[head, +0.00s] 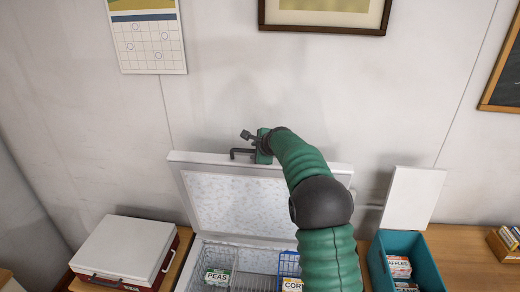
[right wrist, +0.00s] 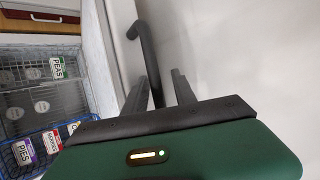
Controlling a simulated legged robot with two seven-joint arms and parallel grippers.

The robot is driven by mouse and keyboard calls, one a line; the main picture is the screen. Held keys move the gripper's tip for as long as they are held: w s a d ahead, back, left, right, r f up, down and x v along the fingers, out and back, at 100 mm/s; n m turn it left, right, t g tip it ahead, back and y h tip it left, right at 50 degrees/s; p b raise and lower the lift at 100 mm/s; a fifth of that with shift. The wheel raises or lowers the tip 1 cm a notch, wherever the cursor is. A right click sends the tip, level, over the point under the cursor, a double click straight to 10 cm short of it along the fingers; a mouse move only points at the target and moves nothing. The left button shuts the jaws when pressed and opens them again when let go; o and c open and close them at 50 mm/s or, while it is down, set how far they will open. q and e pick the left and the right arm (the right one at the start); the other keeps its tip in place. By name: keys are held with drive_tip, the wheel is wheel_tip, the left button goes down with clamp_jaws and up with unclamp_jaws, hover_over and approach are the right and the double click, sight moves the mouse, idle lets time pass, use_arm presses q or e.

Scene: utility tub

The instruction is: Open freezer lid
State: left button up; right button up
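The freezer lid (head: 235,204) stands raised near the wall in the head view, its frosted inner face showing. Its dark bar handle (head: 240,151) sticks out at the top edge. My right gripper (head: 248,135) is at that edge, just above the handle. In the right wrist view, the handle (right wrist: 147,45) runs down between the two fingers of my right gripper (right wrist: 160,74). The fingers are apart, with a gap to the right finger; contact with the left finger is unclear. The freezer's inside shows below the lid, with wire baskets (head: 289,264). My left gripper is not in view.
A white-lidded red box (head: 125,247) stands at left. A teal bin (head: 378,262) with cartons and an upright white panel (head: 412,198) are at right. The wooden counter (head: 465,262) has free room at right. My right arm hides part of the lid and freezer.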

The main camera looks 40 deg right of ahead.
drive_tip(key=b+v, duration=0.5)
drive_tip(key=v, duration=1.1)
drive_tip(key=shift+d, duration=0.2)
drive_tip(key=shift+d+b, duration=0.1)
drive_tip(key=shift+b, duration=0.2)
